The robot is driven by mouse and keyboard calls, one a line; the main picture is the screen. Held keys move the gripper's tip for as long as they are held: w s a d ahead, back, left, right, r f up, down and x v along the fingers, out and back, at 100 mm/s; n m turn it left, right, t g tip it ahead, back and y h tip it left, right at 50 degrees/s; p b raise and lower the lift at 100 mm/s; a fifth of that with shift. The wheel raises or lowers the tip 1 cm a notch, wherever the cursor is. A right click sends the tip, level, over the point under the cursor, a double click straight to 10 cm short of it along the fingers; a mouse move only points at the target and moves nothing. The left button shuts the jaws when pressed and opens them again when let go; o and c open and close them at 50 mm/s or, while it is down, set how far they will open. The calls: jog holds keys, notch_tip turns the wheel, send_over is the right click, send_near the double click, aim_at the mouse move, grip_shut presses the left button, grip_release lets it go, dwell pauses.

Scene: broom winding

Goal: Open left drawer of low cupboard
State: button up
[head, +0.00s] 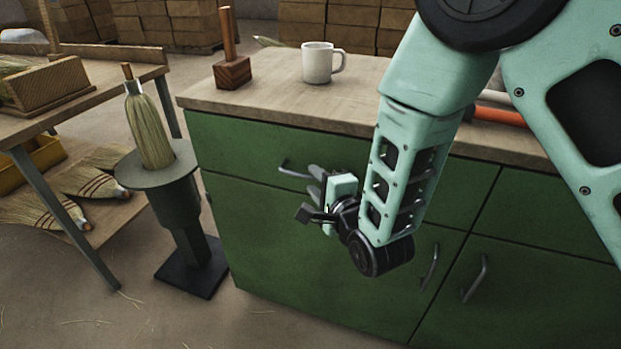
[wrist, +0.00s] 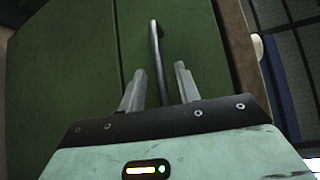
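The low green cupboard (head: 300,255) has a left drawer (head: 235,143) below its wooden top, and the drawer front looks flush and closed. Its grey bar handle (head: 288,172) is partly hidden by my gripper (head: 312,197) in the head view. In the wrist view, my gripper (wrist: 160,67) has its two fingers apart. The handle (wrist: 155,45) lies between them, with a gap visible on each side. I cannot tell how deep the handle sits between the fingers. The drawer front (wrist: 185,40) fills much of the wrist view.
A white mug (head: 318,63) and a wooden block with a peg (head: 232,72) stand on the cupboard top (head: 270,85). A dark stand (head: 185,215) holding a broom head (head: 148,130) is left of the cupboard. A wooden table (head: 85,90) stands further left.

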aim_at(312, 179)
jog(key=shift+x, duration=1.5)
grip_shut()
